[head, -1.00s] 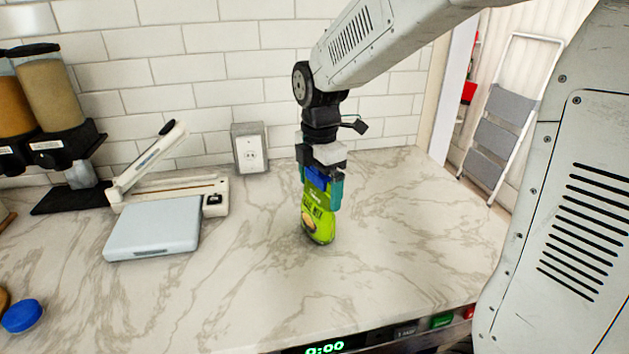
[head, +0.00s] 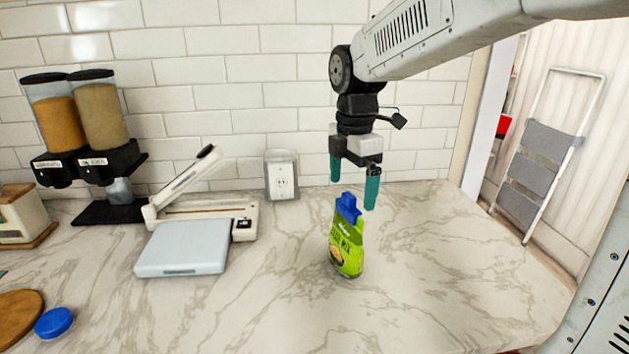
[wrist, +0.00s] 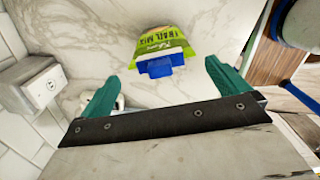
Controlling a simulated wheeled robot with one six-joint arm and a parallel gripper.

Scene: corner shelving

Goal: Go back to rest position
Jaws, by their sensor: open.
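My gripper (head: 353,188) is open and empty, with its two teal fingers pointing down just above the trail mix bag. The green trail mix bag (head: 346,248) with a blue top stands upright on the marble counter (head: 430,270). In the wrist view the bag (wrist: 163,43) lies ahead of and between the open fingertips (wrist: 163,78), apart from them. Its blue top points toward my gripper.
A pale flat scale-like box (head: 182,248) and a white lever device (head: 205,212) stand left of the bag. Two dispensers (head: 85,115) are at the far left. An outlet box (head: 282,175) is by the wall. The counter's right side is clear.

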